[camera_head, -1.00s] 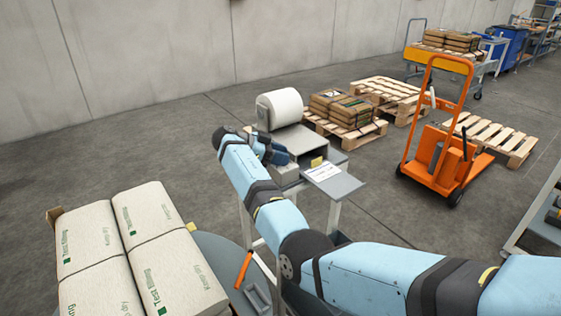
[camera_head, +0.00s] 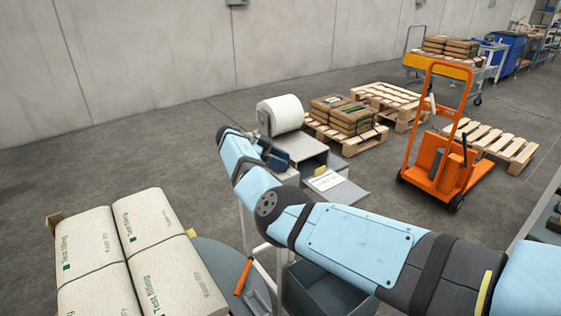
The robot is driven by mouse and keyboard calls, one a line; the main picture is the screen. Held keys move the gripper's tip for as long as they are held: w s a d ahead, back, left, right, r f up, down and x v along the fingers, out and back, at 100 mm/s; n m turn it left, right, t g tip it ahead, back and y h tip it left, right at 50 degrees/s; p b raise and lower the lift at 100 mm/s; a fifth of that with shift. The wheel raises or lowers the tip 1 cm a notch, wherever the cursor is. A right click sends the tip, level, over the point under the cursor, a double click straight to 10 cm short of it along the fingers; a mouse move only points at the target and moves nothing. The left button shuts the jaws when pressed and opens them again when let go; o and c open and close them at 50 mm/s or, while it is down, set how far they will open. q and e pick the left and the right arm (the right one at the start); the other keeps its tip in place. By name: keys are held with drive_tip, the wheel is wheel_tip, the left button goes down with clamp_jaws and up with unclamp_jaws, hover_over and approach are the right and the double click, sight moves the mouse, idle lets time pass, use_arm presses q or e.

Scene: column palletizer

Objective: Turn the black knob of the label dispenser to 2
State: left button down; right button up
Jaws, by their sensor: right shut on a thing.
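The label dispenser (camera_head: 306,146) is a grey box with a large white label roll (camera_head: 280,113) on top, standing on a small stand in the middle of the view. My right arm reaches in from the lower right, and its gripper (camera_head: 272,155) is at the dispenser's left front side. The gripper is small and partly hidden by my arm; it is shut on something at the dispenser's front. The black knob and its number marks are hidden behind my gripper and wrist, so its setting cannot be read. My left gripper is out of view.
White sacks (camera_head: 140,255) are stacked at the lower left. A grey bin (camera_head: 330,288) stands below my right arm. An orange lift truck (camera_head: 440,160), wooden pallets (camera_head: 390,100) and brown sacks (camera_head: 345,113) stand behind to the right. The floor at left is clear.

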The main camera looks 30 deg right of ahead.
idle(0.3)
drive_tip(key=o, duration=0.9)
drive_tip(key=shift+s+d, duration=0.1)
drive_tip(key=shift+n+t+h, duration=0.8)
drive_tip(key=shift+n+t, duration=0.4)
